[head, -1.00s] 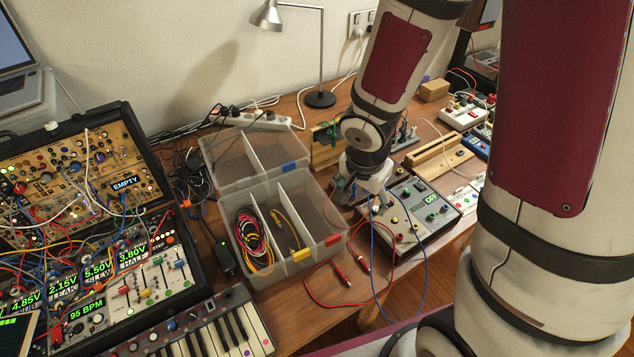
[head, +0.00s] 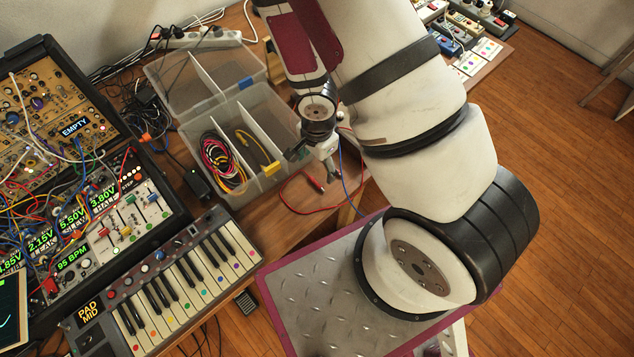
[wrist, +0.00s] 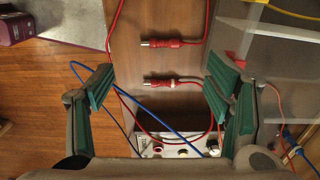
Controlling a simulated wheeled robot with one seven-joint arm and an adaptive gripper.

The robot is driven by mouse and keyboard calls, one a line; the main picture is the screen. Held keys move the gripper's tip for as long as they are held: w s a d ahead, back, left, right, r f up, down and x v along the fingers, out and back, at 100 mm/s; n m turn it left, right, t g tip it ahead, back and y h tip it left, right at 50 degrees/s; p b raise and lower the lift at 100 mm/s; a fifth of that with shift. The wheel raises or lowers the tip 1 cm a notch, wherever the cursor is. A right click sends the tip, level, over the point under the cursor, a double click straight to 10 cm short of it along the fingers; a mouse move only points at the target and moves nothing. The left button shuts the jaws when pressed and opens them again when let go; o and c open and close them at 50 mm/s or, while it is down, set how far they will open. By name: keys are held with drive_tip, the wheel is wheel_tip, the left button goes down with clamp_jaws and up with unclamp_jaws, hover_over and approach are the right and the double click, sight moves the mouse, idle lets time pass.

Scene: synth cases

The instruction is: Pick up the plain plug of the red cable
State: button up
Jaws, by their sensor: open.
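Two red plugs of the red cable lie on the wooden table in the wrist view. The upper plug (wrist: 175,42) looks all red with a metal tip and shows no band; it also shows in the head view (head: 315,184). The lower plug (wrist: 160,82) has a pale band near its cable end. My gripper (wrist: 161,88) is open and empty above the table. The lower plug appears between its green-padded fingers; the upper plug appears beyond the fingertips. In the head view, my gripper (head: 325,163) partly hides the plug nearer it.
A clear divided case (head: 262,180) with coiled cables stands beside the plugs. A blue cable (wrist: 90,72) runs past the left finger. A panel with sockets (wrist: 175,147) sits at the bottom of the wrist view. A keyboard (head: 165,290) lies front left.

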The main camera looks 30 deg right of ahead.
sight(317, 184)
drive_tip(key=shift+f+p, duration=0.9)
drive_tip(key=shift+f, duration=3.8)
drive_tip(key=c, duration=0.9)
